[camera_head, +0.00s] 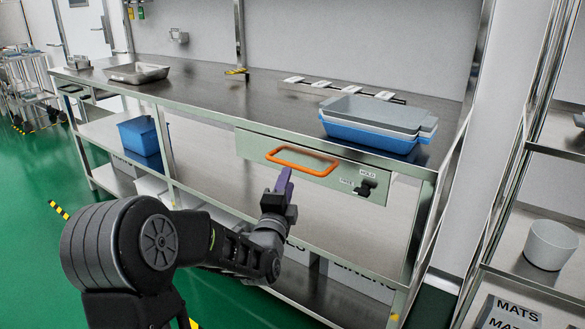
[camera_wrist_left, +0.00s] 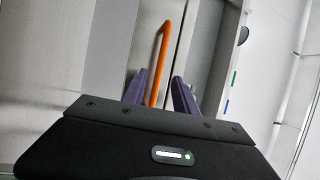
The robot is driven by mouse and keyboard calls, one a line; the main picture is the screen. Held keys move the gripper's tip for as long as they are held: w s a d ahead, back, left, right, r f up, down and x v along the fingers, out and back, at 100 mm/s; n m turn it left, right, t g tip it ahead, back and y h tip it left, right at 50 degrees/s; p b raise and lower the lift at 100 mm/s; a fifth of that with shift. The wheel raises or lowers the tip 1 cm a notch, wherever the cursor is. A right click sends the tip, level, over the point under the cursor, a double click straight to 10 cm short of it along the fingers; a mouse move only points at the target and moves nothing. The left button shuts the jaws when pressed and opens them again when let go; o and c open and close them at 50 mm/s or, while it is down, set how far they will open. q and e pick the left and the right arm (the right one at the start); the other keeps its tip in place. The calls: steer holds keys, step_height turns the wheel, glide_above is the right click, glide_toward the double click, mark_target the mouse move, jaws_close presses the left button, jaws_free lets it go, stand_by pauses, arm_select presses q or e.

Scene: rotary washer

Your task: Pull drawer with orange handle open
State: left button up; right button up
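The drawer (camera_head: 250,147) has a pale grey-green front below the worktop and looks shut, about flush with the table edge. Its orange handle (camera_head: 302,170) is a long bar loop on the front. My left gripper (camera_head: 284,178), with purple fingers, is just below and in front of the handle's left part. In the left wrist view the fingers (camera_wrist_left: 160,80) are apart, and the orange handle (camera_wrist_left: 160,50) shows between and beyond them. Whether the handle is within the fingers' reach is hard to tell. My right gripper is not in view.
A black knob (camera_head: 367,188) with small labels sits on the drawer front, right of the handle. Blue and grey trays (camera_head: 370,133) are stacked on the worktop above. A blue bin (camera_head: 139,136) is on the lower shelf at left. A shelf rack (camera_head: 540,200) stands at right.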

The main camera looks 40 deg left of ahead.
mark_target(293, 164)
arm_select(q)
steer(key=x, duration=0.7)
steer(key=shift+w+a+b, duration=0.1)
steer(key=shift+w+b, duration=0.05)
steer(key=shift+b, duration=0.15)
steer(key=shift+c, duration=0.5)
jaws_close()
stand_by(0.6)
